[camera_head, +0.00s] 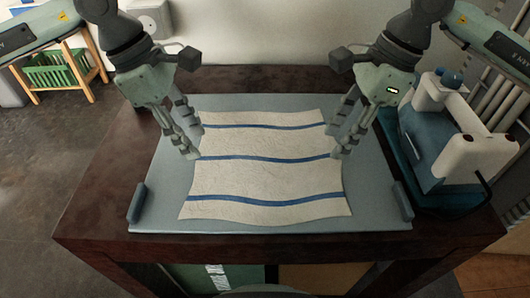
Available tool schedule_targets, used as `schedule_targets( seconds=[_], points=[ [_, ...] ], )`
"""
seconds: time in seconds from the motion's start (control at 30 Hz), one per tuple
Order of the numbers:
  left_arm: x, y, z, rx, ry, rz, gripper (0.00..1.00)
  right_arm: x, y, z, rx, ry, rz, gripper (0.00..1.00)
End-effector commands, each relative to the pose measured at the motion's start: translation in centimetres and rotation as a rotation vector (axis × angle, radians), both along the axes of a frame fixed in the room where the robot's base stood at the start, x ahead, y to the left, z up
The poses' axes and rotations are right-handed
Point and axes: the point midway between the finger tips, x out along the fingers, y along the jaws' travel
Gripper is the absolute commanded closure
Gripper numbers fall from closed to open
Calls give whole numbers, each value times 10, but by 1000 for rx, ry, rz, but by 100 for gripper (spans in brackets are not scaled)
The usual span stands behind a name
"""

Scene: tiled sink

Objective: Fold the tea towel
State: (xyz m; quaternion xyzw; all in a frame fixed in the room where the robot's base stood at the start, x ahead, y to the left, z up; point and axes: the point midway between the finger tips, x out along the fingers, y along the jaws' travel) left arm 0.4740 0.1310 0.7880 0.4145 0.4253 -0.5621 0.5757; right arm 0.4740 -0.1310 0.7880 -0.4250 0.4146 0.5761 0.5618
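The tea towel (260,177) is off-white with several blue stripes. It lies spread out flat, with slightly wavy edges, on a grey-blue board (165,205) on the dark table. My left gripper (192,138) is at the towel's left edge, around its upper half, with its fingers apart. My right gripper (343,138) is at the towel's right edge, at about the same height, also with its fingers apart. I cannot tell whether any fingertip touches the towel. No cloth shows between the fingers of either gripper.
A white and blue appliance (455,135) stands right of the board, close to my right arm. The board has raised handles at its left (137,203) and right (403,201) ends. The dark wooden table (95,205) is bare at the left. A green crate (55,70) is far left.

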Motion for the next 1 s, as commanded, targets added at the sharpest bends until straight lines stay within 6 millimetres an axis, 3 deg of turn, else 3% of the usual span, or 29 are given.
schedule_targets(
  seconds=[0.23,1.0],
  points=[
    [0,0,-23,0,-1,0,60,0,0,-23,-1,2,-2,60],
    [0,0,-30,-1,0,0,61,0,0,-29,0,1,-1,62]
  ],
)
